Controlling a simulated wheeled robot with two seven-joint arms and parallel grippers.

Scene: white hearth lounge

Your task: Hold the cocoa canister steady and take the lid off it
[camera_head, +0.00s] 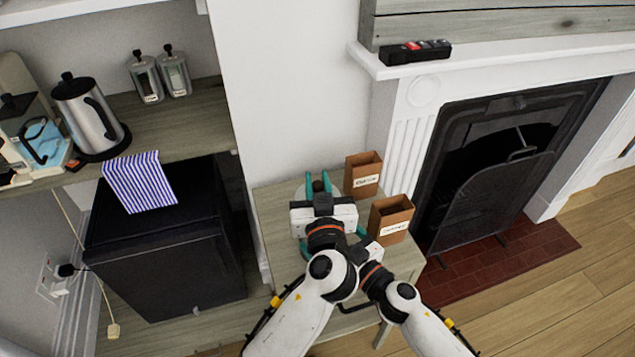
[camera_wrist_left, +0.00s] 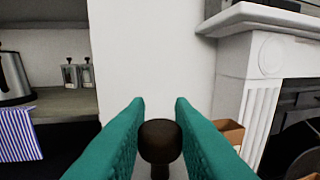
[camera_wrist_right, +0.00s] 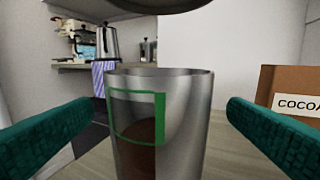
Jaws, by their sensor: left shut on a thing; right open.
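The cocoa canister (camera_wrist_right: 190,125) is a metal cylinder with a green-framed window and brown contents. In the right wrist view it stands upright with its top uncovered. The lid (camera_wrist_right: 165,4) hangs above it, apart from the rim, seen as a dark underside. My left gripper (camera_head: 320,182) is shut on the lid's dark knob (camera_wrist_left: 160,142). My right gripper (camera_wrist_right: 160,115) is open, with one teal finger on each side of the canister and visible gaps. In the head view, my left gripper and arm hide most of the canister and right gripper.
The small wooden table (camera_head: 275,215) also bears two open brown boxes (camera_head: 363,174) (camera_head: 390,218) to the right; one reads COCOA in the right wrist view. A fireplace (camera_head: 480,170) is at right. A shelf with a kettle (camera_head: 92,115) and a black fridge (camera_head: 165,250) are left.

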